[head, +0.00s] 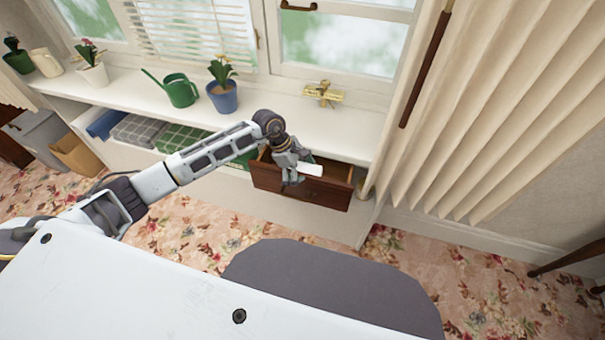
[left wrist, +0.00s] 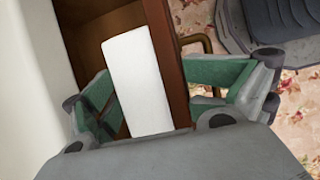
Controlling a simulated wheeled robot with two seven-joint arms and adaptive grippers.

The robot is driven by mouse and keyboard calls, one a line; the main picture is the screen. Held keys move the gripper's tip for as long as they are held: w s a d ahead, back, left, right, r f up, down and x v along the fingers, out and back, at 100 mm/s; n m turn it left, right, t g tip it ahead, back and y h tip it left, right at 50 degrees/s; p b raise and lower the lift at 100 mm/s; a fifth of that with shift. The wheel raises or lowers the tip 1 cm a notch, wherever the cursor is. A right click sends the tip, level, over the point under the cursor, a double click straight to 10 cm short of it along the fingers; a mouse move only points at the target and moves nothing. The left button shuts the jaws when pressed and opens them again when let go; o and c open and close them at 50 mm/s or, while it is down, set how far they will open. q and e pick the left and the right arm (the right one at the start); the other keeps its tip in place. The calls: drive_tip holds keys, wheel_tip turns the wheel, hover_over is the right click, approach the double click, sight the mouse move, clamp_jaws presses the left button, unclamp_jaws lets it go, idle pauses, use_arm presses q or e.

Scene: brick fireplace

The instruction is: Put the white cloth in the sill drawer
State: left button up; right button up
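The sill drawer (head: 325,192) is brown wood and is pulled out under the window sill. The white cloth (head: 311,170) shows as a small white rectangle at the drawer's front top edge, just right of my left gripper (head: 291,168). In the left wrist view the cloth (left wrist: 138,85) lies between the widely parted green-padded fingers of my left gripper (left wrist: 155,90), beside the brown drawer front (left wrist: 170,60). The fingers are open, with the right finger apart from the cloth. Whether the cloth rests on the drawer's edge or inside it is unclear. My right gripper is not in view.
The sill (head: 290,105) holds a green watering can (head: 179,89), a blue flowerpot (head: 222,97) and other pots. Left of the drawer is an open compartment with folded fabrics (head: 183,138). A curtain (head: 500,110) hangs at the right. Floral carpet lies below.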

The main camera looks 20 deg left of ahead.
use_arm(q)
drive_tip(key=a+r, duration=0.2)
drive_tip(key=s+a+r, duration=0.1)
drive_tip(key=a+r, duration=0.1)
drive_tip(key=shift+a+r, duration=0.1)
drive_tip(key=shift+a, duration=0.15)
drive_tip(key=r, duration=0.5)
drive_tip(key=shift+w+a+r, duration=0.15)
drive_tip(key=shift+a+r, duration=0.05)
drive_tip(key=shift+r, duration=0.65)
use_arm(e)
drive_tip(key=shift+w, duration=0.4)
